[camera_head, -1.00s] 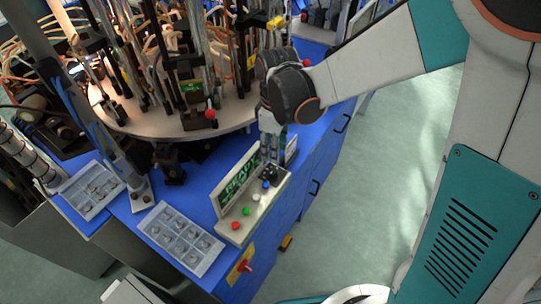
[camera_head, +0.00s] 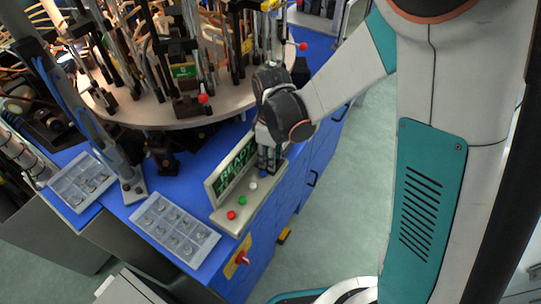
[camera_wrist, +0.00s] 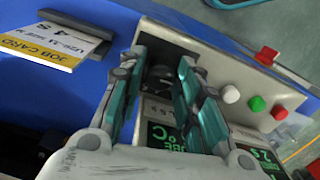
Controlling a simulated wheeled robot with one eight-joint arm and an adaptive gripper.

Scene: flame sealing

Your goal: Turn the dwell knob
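The beige control panel (camera_head: 232,215) stands at the front edge of the blue table, with a green-lit display (camera_head: 233,168) behind its buttons. In the wrist view a dark round knob (camera_wrist: 162,73) sits at the panel's end, partly in shadow; I cannot read a label on it. My gripper (camera_head: 268,168) points down over that end and hides the knob in the head view. In the wrist view my gripper (camera_wrist: 163,60) is open, its teal fingers on either side of the knob. I cannot tell whether they touch it.
White (camera_wrist: 230,94), green (camera_wrist: 257,103) and red (camera_wrist: 279,112) buttons line the panel beside the knob. A job card (camera_wrist: 45,50) stands on the other side. Sectioned trays (camera_head: 177,230) lie left of the panel; a round machine table (camera_head: 180,115) stands behind.

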